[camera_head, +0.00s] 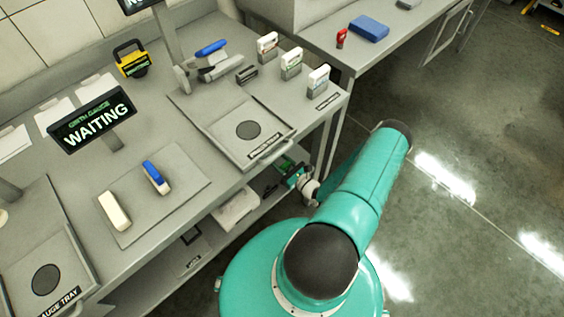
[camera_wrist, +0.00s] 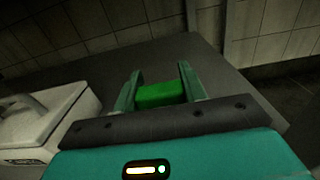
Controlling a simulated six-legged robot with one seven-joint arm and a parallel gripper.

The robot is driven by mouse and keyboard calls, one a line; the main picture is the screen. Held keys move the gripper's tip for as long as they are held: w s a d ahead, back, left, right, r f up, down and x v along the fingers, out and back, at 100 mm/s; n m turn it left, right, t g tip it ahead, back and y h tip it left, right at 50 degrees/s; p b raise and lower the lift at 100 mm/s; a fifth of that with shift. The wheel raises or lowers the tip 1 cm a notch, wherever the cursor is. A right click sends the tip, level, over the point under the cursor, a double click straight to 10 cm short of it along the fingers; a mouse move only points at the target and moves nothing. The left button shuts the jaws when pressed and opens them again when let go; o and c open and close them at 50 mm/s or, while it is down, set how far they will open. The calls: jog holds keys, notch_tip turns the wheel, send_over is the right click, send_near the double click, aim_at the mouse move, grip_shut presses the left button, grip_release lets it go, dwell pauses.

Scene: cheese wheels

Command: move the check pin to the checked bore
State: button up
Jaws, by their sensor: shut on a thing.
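My gripper (camera_wrist: 160,80) is shut on a green block (camera_wrist: 161,95), which sits between its two fingers in the wrist view. In the head view my gripper (camera_head: 293,178) is low at the bench's right end, by the lower shelf, with green showing beside it (camera_head: 285,164). I cannot tell whether the green block is the check pin. No bore is clearly marked as checked. A tray with a dark round spot (camera_head: 248,129) lies on the bench above the gripper, and a gauge tray with another dark round spot (camera_head: 46,280) is at lower left.
A display reading WAITING (camera_head: 92,119) stands on the bench. A mat (camera_head: 190,200) bears a white block and a blue-topped block. Several labelled holders (camera_head: 291,63) line the back right. A white box (camera_wrist: 45,120) is left in the wrist view.

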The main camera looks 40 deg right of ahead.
jog(key=shift+f, duration=1.15)
jog(key=o, duration=1.1)
jog(key=shift+c, duration=0.2)
jog(key=shift+s, duration=0.1)
jog(key=s, duration=1.3)
jog(key=shift+s+d, duration=0.25)
jog(key=shift+s, duration=0.1)
